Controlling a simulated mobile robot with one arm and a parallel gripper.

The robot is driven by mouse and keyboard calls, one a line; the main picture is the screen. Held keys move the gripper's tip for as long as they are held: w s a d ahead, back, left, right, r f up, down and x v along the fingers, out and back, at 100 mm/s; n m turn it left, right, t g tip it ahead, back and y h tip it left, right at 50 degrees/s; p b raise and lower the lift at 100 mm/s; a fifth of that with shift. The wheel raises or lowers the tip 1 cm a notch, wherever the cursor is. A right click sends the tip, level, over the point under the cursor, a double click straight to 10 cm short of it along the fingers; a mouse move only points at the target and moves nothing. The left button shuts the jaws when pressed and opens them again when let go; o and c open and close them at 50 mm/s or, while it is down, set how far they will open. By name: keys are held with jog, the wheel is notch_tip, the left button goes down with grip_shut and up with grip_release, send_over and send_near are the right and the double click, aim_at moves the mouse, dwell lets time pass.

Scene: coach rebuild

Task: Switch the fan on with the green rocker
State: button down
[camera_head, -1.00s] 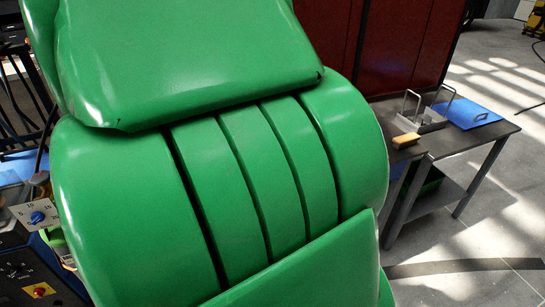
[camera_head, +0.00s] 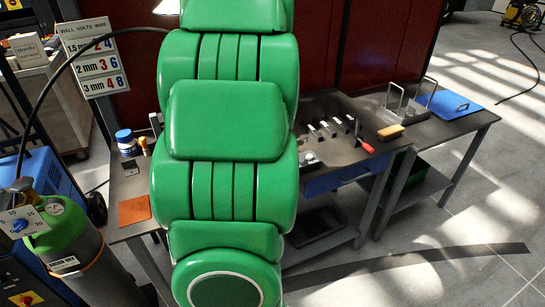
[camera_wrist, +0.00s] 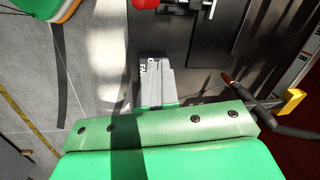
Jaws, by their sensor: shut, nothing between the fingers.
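In the wrist view, my gripper (camera_wrist: 158,72) shows as short grey fingers, shut and empty, reaching out from the green bolted hand. Just at the fingertips is a small pale plate (camera_wrist: 143,68) with dark letters that read like the start of "FAN". The plate is partly covered by the fingers, and I cannot tell whether they touch it. The green rocker cannot be made out in either view. The fan cannot be identified. In the head view, my green arm fills the middle and hides the gripper and part of the bench.
A dark workbench (camera_head: 335,166) holds metal pieces and a red-handled tool (camera_head: 365,146). A gas cylinder (camera_head: 65,240) stands at left. The floor at right is mostly clear.

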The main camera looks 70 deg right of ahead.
jog(key=s+d+f+m, duration=0.1)
jog(key=s+d+m, duration=0.2)
jog(key=s+d, duration=0.4)
jog(key=shift+h, duration=0.3)
jog(key=f, duration=0.4)
jog(key=w+d+f, duration=0.1)
jog(key=f, duration=0.4)
jog(key=w+d+f, duration=0.1)
jog(key=f, duration=0.4)
jog(key=shift+w+d, duration=0.1)
jog(key=shift+w, duration=0.15)
